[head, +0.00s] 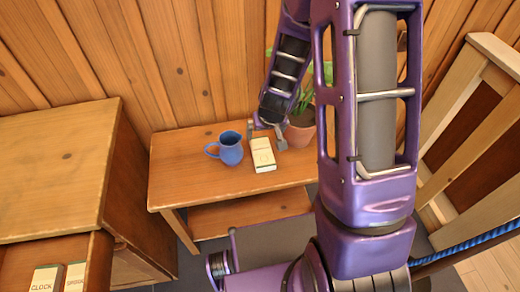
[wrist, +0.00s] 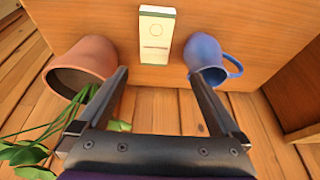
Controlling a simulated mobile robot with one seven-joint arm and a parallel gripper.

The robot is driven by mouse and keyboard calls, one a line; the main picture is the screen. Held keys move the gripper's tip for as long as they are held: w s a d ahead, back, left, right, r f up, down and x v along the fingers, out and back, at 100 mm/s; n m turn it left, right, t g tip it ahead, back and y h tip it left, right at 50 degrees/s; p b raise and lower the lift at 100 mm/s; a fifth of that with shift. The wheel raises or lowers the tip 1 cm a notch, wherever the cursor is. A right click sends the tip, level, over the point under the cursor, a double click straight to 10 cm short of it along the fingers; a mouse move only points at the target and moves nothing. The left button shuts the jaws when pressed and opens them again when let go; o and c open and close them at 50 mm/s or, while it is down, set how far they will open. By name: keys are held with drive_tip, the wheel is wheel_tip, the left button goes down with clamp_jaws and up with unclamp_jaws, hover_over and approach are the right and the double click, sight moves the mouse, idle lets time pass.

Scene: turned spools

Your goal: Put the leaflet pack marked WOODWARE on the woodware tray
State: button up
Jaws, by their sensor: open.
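A cream pack (head: 263,155) with a faint round mark is on the small wooden table. Its marking is too small to read. It also shows in the wrist view (wrist: 156,38), just beyond my fingertips and roughly centred between them. My gripper (head: 267,134) is open and empty, close behind the pack in the head view. Its two fingers show spread apart in the wrist view (wrist: 158,74). Two more packs lie in an open drawer at the lower left: one marked CLOCK (head: 46,279) and one with a partly legible marking (head: 74,277). I see no tray marked woodware.
A blue mug (head: 230,149) stands just left of the pack. A potted plant in a terracotta pot (head: 300,132) stands on its right. The small table (head: 180,180) is clear at its front left. A wooden cabinet (head: 60,150) with the open drawer is at the left.

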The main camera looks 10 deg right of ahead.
sight(262, 151)
drive_tip(key=b+x, duration=0.1)
drive_tip(key=x, duration=0.4)
drive_tip(key=b+x, duration=0.1)
drive_tip(key=x, duration=0.5)
drive_tip(key=d+b+x, duration=0.1)
drive_tip(key=b+x, duration=0.1)
drive_tip(key=x, duration=0.3)
drive_tip(key=shift+s+d+f, duration=0.1)
drive_tip(key=shift+s+f, duration=0.1)
drive_tip(key=shift+f, duration=0.1)
drive_tip(key=c, duration=1.4)
drive_tip(key=shift+r, duration=0.15)
